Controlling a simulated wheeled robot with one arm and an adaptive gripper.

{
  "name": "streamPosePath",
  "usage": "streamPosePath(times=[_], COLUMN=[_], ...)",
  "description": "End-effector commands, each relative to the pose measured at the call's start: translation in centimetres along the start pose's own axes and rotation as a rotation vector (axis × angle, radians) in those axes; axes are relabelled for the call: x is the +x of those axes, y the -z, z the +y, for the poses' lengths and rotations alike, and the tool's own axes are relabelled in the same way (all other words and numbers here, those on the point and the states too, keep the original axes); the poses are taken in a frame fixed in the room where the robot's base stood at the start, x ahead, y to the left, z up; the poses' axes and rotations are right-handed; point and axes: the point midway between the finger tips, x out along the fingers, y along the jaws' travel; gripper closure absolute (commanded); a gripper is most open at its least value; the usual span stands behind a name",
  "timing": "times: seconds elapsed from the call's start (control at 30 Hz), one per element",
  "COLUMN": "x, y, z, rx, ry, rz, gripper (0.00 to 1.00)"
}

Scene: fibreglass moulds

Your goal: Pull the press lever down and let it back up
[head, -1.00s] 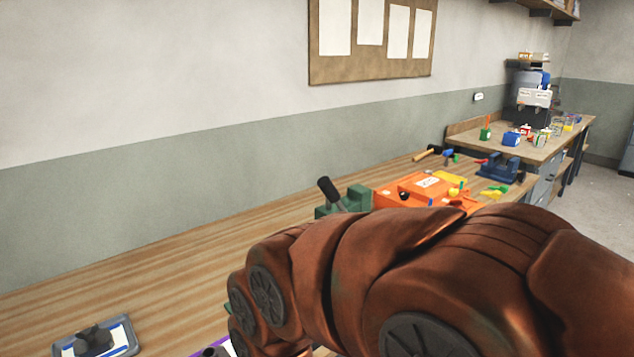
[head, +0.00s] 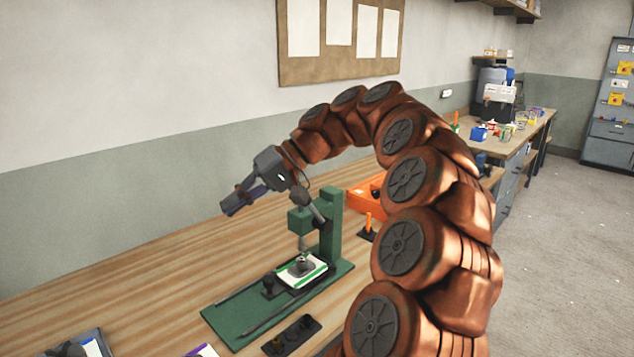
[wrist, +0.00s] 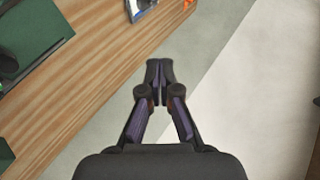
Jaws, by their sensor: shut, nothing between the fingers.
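The green press (head: 330,225) stands on its green base plate on the wooden bench in the head view. Its lever (head: 318,212) is a grey rod with a dark grip, slanting up and left from the top of the press. My gripper (head: 230,208) is shut and empty, left of the lever and above the bench, its fingers pointing down and left. My wrist is close to the lever's grip in the picture; I cannot tell whether they touch. In the wrist view the fingertips (wrist: 159,68) are together, with part of the green press base (wrist: 35,40) at the upper left.
A white and green piece (head: 303,272) lies under the press ram. A dark holder (head: 291,336) lies in front of the base plate. An orange tray (head: 366,196) stands behind the press.

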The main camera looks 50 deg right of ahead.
Motion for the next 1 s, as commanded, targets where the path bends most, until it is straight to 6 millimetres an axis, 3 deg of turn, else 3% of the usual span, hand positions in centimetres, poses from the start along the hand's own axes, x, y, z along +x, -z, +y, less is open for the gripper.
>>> streamPosePath(times=[0.1,0.2,0.4,0.5,0.7,1.0], x=[-5.9,-11.0,-20.1,-23.2,-26.0,-25.1], y=[3.0,4.2,4.0,3.2,2.1,2.6], z=[3.4,6.6,12.8,15.0,17.0,17.0], rx=[0.019,0.027,0.036,0.040,0.039,0.036], ry=[0.052,0.077,0.076,0.063,0.043,0.043], rz=[0.135,0.245,0.444,0.510,0.575,0.573], gripper=[1.00,1.00,1.00,1.00,1.00,1.00])
